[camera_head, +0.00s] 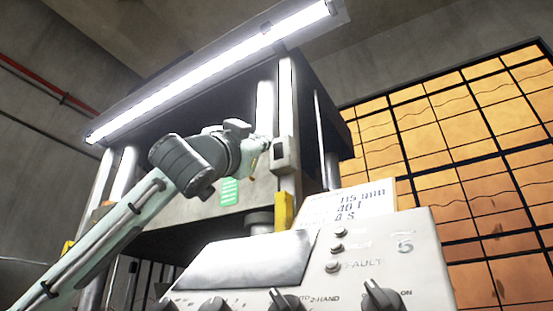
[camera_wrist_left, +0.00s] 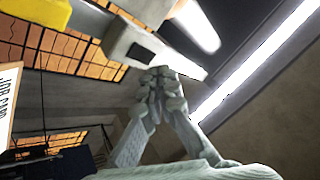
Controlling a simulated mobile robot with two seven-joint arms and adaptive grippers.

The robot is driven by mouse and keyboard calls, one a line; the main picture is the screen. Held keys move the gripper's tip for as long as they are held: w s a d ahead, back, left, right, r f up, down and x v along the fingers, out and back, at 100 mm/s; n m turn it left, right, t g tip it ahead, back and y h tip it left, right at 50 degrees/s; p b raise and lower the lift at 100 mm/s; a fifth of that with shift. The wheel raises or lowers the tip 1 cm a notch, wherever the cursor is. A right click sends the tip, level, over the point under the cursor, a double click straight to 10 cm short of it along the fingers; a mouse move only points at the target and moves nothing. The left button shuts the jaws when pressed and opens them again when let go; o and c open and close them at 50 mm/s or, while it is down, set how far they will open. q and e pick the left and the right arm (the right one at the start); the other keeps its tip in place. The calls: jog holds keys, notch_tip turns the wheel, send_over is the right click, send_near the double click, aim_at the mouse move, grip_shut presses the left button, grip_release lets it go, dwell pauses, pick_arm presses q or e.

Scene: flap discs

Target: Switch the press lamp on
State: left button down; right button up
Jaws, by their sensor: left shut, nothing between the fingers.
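The press lamp (camera_head: 210,72) is a long tube across the top of the press, and it glows bright white. It also shows lit in the wrist view (camera_wrist_left: 255,62). A pale switch box (camera_head: 283,155) with a dark rocker sits on the press's front upright; it fills the upper middle of the wrist view (camera_wrist_left: 125,32). My left gripper (camera_head: 262,145) is shut and empty, its tips just left of the box. In the wrist view the closed fingertips (camera_wrist_left: 162,76) lie right by the box's end near the rocker; I cannot tell whether they touch.
The control console (camera_head: 330,285) with several knobs and a blank screen stands in front, below the arm. A job card (camera_head: 365,200) stands behind it. A yellow block (camera_head: 284,211) sits below the switch box. Orange panels (camera_head: 450,140) line the right.

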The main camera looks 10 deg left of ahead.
pick_arm(q)
jog(key=s, duration=0.1)
jog(key=s+a, duration=0.1)
jog(key=s, duration=0.1)
jog(key=shift+a+r, duration=0.15)
jog(key=shift+r, duration=0.05)
dwell(0.5)
